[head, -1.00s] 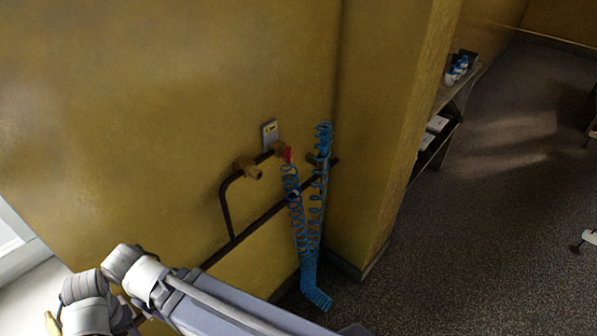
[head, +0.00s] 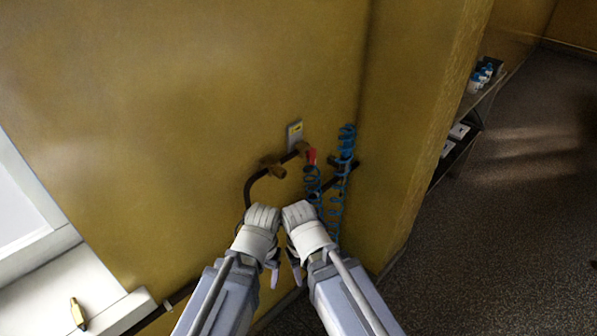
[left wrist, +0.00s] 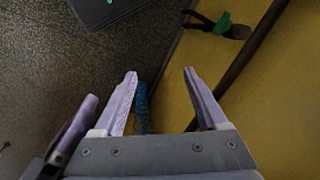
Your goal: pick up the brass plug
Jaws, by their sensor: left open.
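A small brass-coloured piece (head: 78,313), which looks like the brass plug, lies on the white sill at lower left in the head view. My left gripper (head: 273,274) points down in front of the wall, well to the right of it. In the left wrist view my left gripper (left wrist: 165,85) is open, with nothing between its fingers. My right gripper (head: 294,272) is close beside the left one, its jaws mostly hidden. A purple finger at the left edge of the left wrist view seems to be part of it. The brass piece is not in the left wrist view.
A dark pipe with brass fittings (head: 272,166) and a red handle (head: 311,156) runs along the yellow wall. A blue coiled hose (head: 346,145) hangs beside it, partly behind my right arm. A wall corner and a shelf (head: 462,131) stand at right. Speckled floor (head: 500,230) is clear there.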

